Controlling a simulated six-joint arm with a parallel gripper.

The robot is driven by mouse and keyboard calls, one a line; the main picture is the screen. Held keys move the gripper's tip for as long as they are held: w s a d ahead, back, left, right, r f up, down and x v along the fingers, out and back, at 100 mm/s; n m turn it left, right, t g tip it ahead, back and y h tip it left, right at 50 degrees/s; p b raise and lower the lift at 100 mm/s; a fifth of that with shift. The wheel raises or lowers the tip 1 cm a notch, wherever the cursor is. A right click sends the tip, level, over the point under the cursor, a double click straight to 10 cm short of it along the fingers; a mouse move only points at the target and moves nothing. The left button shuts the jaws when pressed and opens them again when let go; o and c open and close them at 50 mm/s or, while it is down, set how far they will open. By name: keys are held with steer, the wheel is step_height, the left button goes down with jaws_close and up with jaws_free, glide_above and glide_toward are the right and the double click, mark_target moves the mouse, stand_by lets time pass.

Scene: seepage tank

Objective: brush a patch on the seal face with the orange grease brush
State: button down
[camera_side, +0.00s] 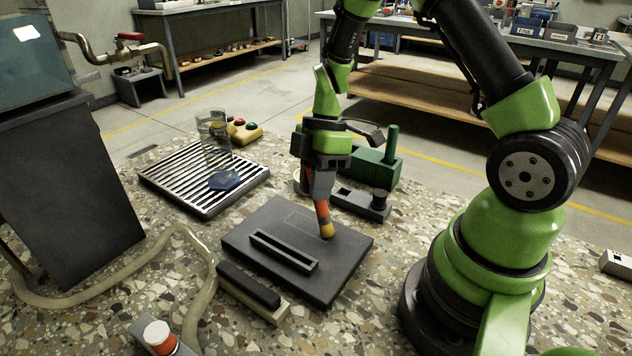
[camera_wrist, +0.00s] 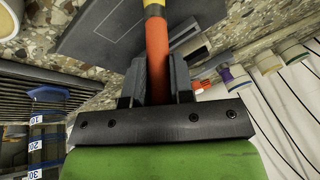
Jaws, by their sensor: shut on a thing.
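The orange grease brush (camera_side: 322,213) hangs tip down from my gripper (camera_side: 319,182), which is shut on its handle. Its yellow tip (camera_side: 327,231) is at the dark plate (camera_side: 345,262), near one corner of a thin outlined rectangle; I cannot tell whether it touches. The plate, which looks like the seal face, lies flat and carries a raised slotted bar (camera_side: 284,251). In the wrist view the orange handle (camera_wrist: 157,55) runs up between my two fingers (camera_wrist: 155,85), with the yellow part at the top edge. The plate (camera_wrist: 95,30) shows behind it with the outline.
A slatted drain tray (camera_side: 165,185) with a clear beaker (camera_side: 213,135) and a blue piece (camera_side: 224,180) is at the left. A green block with a post (camera_side: 378,165) stands behind the plate. A dark-topped block (camera_side: 250,287) and a hose (camera_side: 100,282) lie in front.

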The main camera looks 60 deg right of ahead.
stand_by(0.4)
steer(key=shift+w, duration=1)
steer(key=shift+w, duration=1)
steer(key=shift+w, duration=1.05)
steer(key=shift+w, duration=1)
